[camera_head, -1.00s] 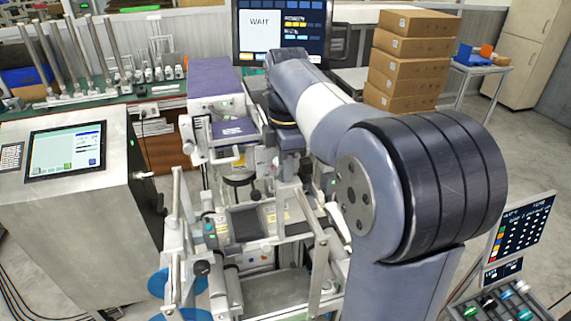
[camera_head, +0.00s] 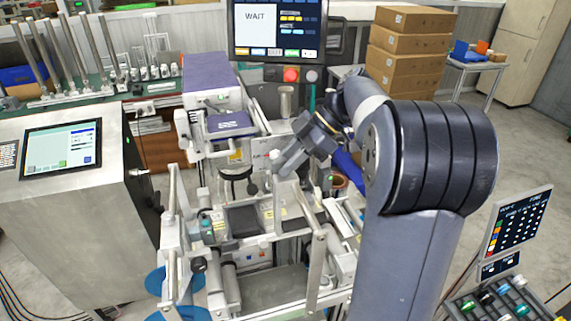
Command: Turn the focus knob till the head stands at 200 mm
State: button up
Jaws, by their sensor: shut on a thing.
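The machine's purple-topped head (camera_head: 211,75) stands on its frame left of centre, with a smaller purple-topped part (camera_head: 231,124) in front of it. My gripper (camera_head: 284,163) is beside the right side of that frame, pointing left and down. Its fingers are shut at a small pale knob-like piece (camera_head: 275,155), which I take to be the focus knob. The fingers partly hide the grip. No height scale or millimetre reading is legible here.
A screen (camera_head: 277,25) reads WAIT, with a red button (camera_head: 291,75) below it. A steel cabinet with a touchscreen (camera_head: 62,148) stands left. Rails and uprights (camera_head: 318,265) crowd the front. Stacked cartons (camera_head: 405,75) stand behind my arm.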

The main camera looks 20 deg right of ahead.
jog(key=f+y+b, duration=0.1)
jog(key=y+b, duration=0.1)
jog(key=f+y+b, duration=0.1)
jog(key=y+b, duration=0.1)
jog(key=shift+s+d+f, duration=0.15)
jog(key=shift+d+f, duration=0.05)
jog(key=shift+a+r+y+b, duration=0.1)
jog(key=shift+y+b, duration=1.4)
jog(key=shift+y, duration=0.1)
jog(key=shift+r, duration=0.1)
jog(key=o, duration=0.6)
jog(key=shift+c, duration=0.2)
jog(key=shift+o, duration=1.2)
jog(key=shift+s+r, duration=0.15)
jog(key=shift+s, duration=0.05)
jog(key=shift+w, duration=0.1)
jog(key=shift+r, duration=0.1)
